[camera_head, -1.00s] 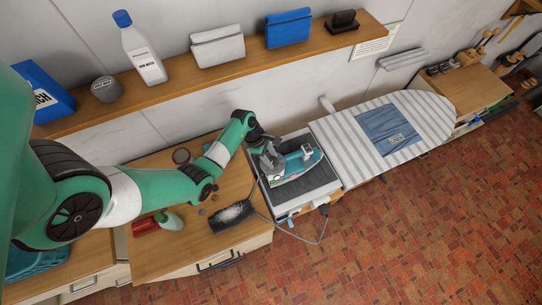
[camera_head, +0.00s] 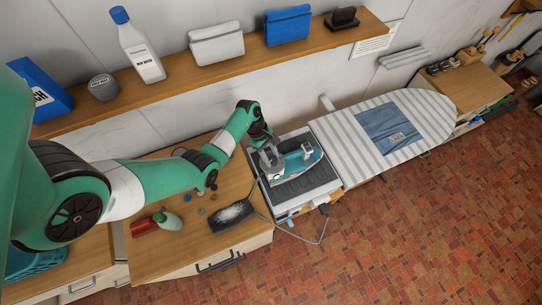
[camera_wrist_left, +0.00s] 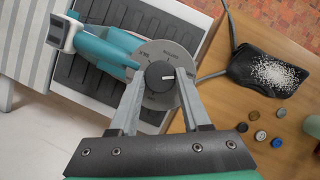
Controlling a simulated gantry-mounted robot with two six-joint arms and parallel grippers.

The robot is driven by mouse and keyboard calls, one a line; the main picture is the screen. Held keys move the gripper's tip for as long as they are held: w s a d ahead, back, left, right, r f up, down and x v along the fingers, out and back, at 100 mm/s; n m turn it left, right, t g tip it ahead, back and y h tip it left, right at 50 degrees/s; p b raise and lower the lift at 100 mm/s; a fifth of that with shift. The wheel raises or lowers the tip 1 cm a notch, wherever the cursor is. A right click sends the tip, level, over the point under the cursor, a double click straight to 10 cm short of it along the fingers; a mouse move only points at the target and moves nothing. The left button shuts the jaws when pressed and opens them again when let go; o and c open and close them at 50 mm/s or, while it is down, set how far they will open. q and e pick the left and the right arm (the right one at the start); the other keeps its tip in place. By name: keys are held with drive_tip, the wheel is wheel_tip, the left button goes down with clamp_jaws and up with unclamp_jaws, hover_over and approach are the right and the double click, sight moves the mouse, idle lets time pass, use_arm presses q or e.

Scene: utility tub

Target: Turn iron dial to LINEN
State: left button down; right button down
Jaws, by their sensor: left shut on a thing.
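A teal and grey iron (camera_head: 303,167) rests on a dark ridged pad at the left end of the ironing board. In the left wrist view, its round grey dial plate (camera_wrist_left: 180,57) carries small lettering, too small to read surely. A dark knob (camera_wrist_left: 158,72) with a short white mark sits at the plate's centre. My left gripper (camera_head: 270,158) is at the iron's left end. In the left wrist view, the fingers of my left gripper (camera_wrist_left: 160,78) are closed on the knob from both sides. The fingers cover part of the plate. My right gripper is out of view.
A cord runs from the iron past a black pouch (camera_wrist_left: 268,72) of white grains on the wooden counter (camera_head: 160,251). Several buttons lie nearby. The striped ironing board (camera_head: 342,138) extends right. A shelf (camera_head: 185,88) with a bottle and pouches runs behind.

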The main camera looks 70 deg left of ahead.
use_arm(q)
drive_tip(key=shift+c, duration=1.8)
unclamp_jaws()
drive_tip(key=shift+r, duration=0.1)
drive_tip(key=p+v, duration=0.1)
drive_tip(key=v, duration=1)
drive_tip(key=shift+a+r, duration=0.2)
drive_tip(key=shift+s, duration=0.1)
